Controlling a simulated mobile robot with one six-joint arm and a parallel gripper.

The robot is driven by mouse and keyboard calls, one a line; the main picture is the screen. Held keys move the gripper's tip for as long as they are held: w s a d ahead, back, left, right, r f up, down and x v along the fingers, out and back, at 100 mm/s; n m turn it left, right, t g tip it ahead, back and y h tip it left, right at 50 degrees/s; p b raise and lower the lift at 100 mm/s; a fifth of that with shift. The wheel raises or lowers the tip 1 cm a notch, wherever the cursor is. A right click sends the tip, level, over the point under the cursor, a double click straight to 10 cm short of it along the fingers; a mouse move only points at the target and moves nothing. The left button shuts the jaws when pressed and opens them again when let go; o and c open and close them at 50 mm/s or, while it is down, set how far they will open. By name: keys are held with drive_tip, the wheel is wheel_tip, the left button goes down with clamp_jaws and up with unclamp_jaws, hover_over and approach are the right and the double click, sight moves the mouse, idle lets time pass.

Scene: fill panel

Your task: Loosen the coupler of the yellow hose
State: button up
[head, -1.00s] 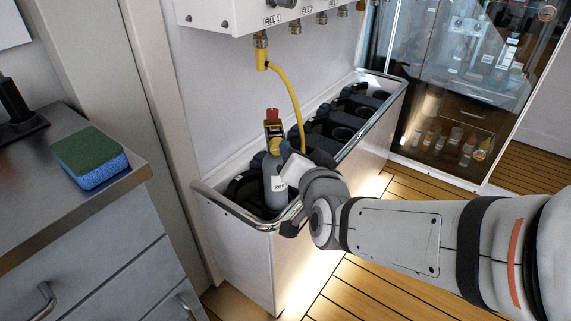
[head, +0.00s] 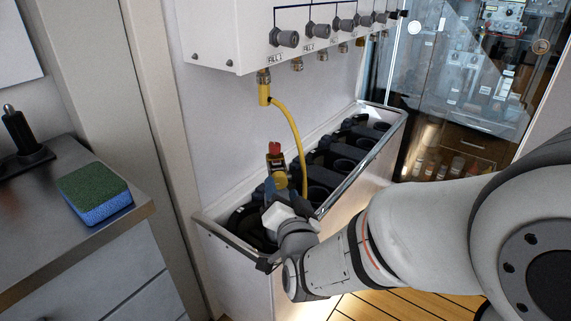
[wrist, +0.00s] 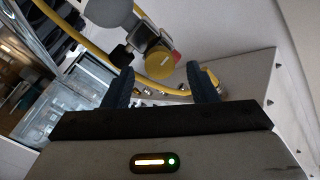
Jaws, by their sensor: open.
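The yellow hose (head: 293,125) hangs from a yellow elbow under the FILL 1 port (head: 264,78) and curves down to a bottle in the trough. The yellow coupler (head: 276,166), with a red cap on top, sits at the hose's lower end. In the wrist view a round yellow face of the coupler (wrist: 158,66) and a red part show just beyond the fingertips. My gripper (head: 277,190) is just below the coupler, in front of the bottle and hiding most of it. In the wrist view its fingers (wrist: 160,72) are spread with nothing held between them.
The trough (head: 228,240) has a metal rail close to my wrist and several dark holders inside. The fill panel (head: 225,45) with knobs overhangs it. A counter with a sponge (head: 95,193) stands left. A glass cabinet (head: 470,90) stands at the back right.

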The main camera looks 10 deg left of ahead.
sight(280, 184)
drive_tip(key=shift+w+a+r+p, duration=0.2)
drive_tip(key=shift+w+p, duration=0.4)
drive_tip(key=shift+p, duration=0.25)
drive_tip(key=shift+w+a+f, duration=0.3)
drive_tip(key=shift+w+a, duration=0.1)
drive_tip(key=shift+w, duration=0.35)
drive_tip(key=shift+w+a, duration=0.2)
drive_tip(key=shift+w, duration=0.3)
drive_tip(key=shift+c, duration=0.5)
drive_tip(key=c, duration=0.9)
